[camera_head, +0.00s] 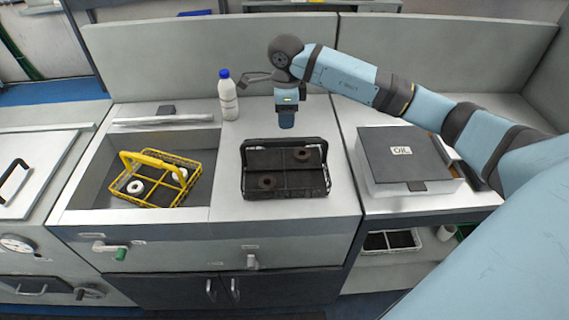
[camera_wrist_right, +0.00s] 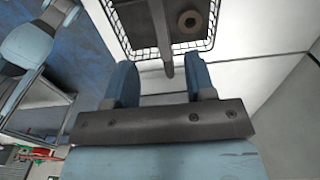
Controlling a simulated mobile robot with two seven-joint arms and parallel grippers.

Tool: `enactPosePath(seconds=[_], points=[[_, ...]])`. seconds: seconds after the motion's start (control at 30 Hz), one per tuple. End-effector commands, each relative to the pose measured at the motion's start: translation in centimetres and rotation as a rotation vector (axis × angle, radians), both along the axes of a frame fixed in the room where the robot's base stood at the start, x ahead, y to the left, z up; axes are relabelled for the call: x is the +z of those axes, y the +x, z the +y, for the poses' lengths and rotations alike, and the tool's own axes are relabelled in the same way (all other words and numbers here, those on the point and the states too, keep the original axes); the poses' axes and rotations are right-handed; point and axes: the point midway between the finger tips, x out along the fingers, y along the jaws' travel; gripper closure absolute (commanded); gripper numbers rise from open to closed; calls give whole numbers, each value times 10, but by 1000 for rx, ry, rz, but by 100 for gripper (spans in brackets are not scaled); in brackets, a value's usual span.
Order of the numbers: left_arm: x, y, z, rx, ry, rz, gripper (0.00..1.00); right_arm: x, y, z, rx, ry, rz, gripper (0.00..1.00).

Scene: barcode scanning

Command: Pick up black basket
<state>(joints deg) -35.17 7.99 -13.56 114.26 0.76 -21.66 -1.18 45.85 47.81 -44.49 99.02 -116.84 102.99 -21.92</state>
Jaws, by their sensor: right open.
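The black basket (camera_head: 285,194) stands upright on the counter in the middle of the head view, with dark round parts inside. Its dark handle (camera_head: 283,142) runs across it. In the right wrist view the basket (camera_wrist_right: 135,18) is at the top, with one round part (camera_wrist_right: 190,20) in it, and its handle (camera_wrist_right: 160,32) lines up with the gap between my fingers. My right gripper (camera_head: 286,121) is open and empty, above and behind the basket; it also shows in the right wrist view (camera_wrist_right: 159,66). Whether the fingers touch the handle is unclear, but they look apart. My left gripper is not seen.
A yellow basket (camera_head: 178,189) with a white ring sits in the sink-like recess (camera_head: 94,216) at left. A white bottle (camera_head: 228,100) with a blue cap stands behind. A grey box marked OIL (camera_head: 398,152) is at right. The counter before the basket is clear.

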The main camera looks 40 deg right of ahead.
Motion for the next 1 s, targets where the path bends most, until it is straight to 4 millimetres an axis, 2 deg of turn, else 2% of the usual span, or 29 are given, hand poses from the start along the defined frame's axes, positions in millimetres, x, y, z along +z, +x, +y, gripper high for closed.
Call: enactPosePath(seconds=[0.1,0.2,0.47,0.73,1.0], points=[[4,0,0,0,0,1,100,-21,-1,1,0,2,3,50],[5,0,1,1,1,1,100,-33,0,0,-1,2,1,50],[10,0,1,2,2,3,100,-48,0,1,1,4,1,50],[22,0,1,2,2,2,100,-87,2,2,0,5,2,50],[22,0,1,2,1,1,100,-92,3,1,0,3,-2,50]])
